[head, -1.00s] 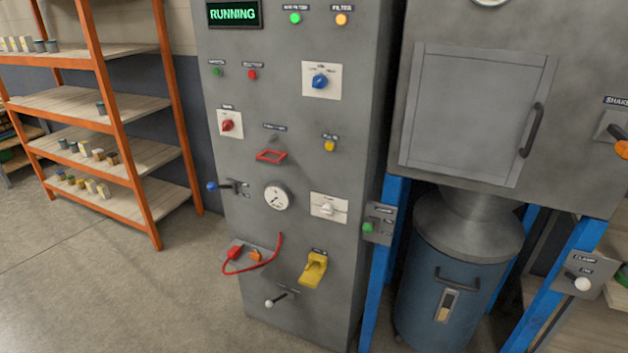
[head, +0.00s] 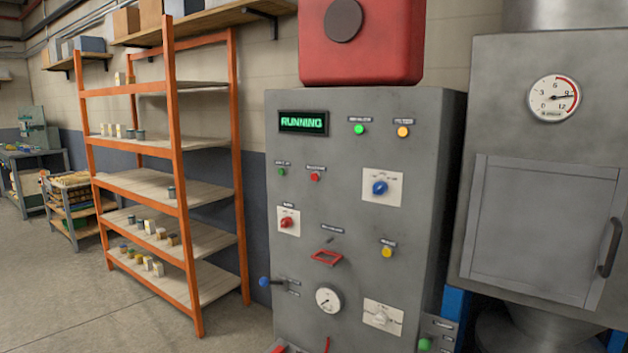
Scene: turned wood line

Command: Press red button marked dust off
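A grey control cabinet (head: 350,220) stands upright in the middle of the head view, with a green RUNNING display (head: 303,122) at its top left. A small red button (head: 315,176) sits below the display, to the right of a small green button (head: 281,172). The small labels above both are too blurred to read, so I cannot tell for certain which is marked dust off. A red knob (head: 287,223) on a white plate is lower left. Neither of my grippers shows in the head view.
A grey dust collector housing (head: 545,230) stands right. Orange shelving (head: 168,150) stands left, with open floor (head: 50,290) before it.

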